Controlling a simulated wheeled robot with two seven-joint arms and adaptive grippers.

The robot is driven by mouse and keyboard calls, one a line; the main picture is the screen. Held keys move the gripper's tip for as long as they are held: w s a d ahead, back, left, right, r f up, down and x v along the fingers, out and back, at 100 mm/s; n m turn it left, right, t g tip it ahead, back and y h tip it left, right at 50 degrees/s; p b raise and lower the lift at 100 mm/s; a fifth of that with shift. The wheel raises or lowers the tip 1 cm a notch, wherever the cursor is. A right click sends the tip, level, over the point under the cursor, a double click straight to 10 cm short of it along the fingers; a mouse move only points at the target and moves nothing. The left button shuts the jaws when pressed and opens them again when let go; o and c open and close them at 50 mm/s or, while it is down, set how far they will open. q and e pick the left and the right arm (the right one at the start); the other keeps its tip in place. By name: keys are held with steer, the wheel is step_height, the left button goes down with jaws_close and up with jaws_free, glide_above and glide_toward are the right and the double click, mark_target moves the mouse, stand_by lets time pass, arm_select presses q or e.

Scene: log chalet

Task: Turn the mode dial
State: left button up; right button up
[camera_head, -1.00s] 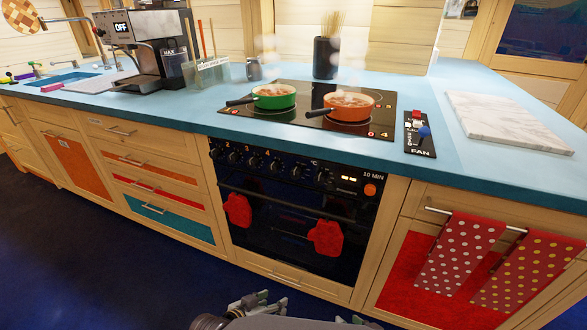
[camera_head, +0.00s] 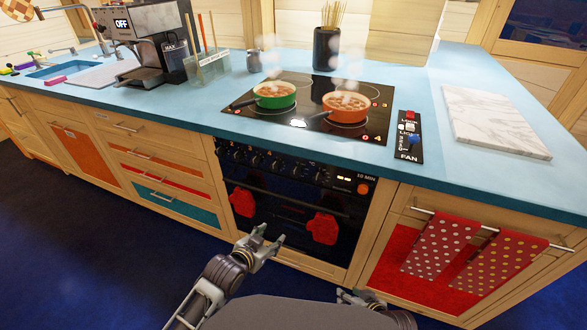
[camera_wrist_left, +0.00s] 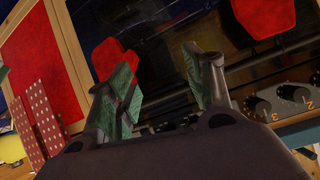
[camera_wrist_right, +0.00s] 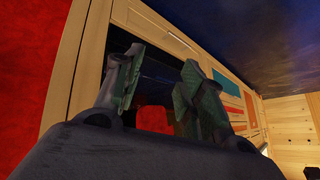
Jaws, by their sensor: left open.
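The black oven (camera_head: 283,190) has a row of dark knobs (camera_head: 253,158) along its top panel. In the left wrist view a knob marked 3 (camera_wrist_left: 258,107) and a knob marked 2 (camera_wrist_left: 293,94) show at the right. I cannot read which knob is the mode dial. My left gripper (camera_head: 271,236) is open and empty, in front of the lower oven door and below the knobs. It also shows in the left wrist view (camera_wrist_left: 160,72). My right gripper (camera_wrist_right: 160,75) is open and empty, low near the bottom edge of the head view.
Red mitts (camera_head: 320,227) hang on the oven door. A green pot (camera_head: 274,95) and an orange pot (camera_head: 346,107) steam on the hob above. Dotted towels (camera_head: 440,243) hang on a rail at right. The floor (camera_head: 90,240) at left is clear.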

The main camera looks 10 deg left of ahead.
arm_select(q)
steer(key=w+d+r+t+h+p, duration=0.1)
steer(key=w+r+t, duration=0.2)
steer(key=r, duration=0.9)
steer(key=t, duration=0.3)
steer(key=shift+w+d+h, duration=0.2)
steer(key=shift+d+h, duration=0.1)
steer(key=shift+d, duration=0.1)
arm_select(e)
steer(key=s+d+f+g+h, duration=0.3)
steer(key=s+d+f+g, duration=0.2)
steer(key=s+f, duration=0.5)
steer(key=shift+s+d+f, duration=0.2)
steer(key=shift+d+f, duration=0.3)
steer(key=shift+d, duration=0.15)
arm_select(q)
steer(key=shift+r, duration=0.1)
steer(key=shift+w, duration=0.2)
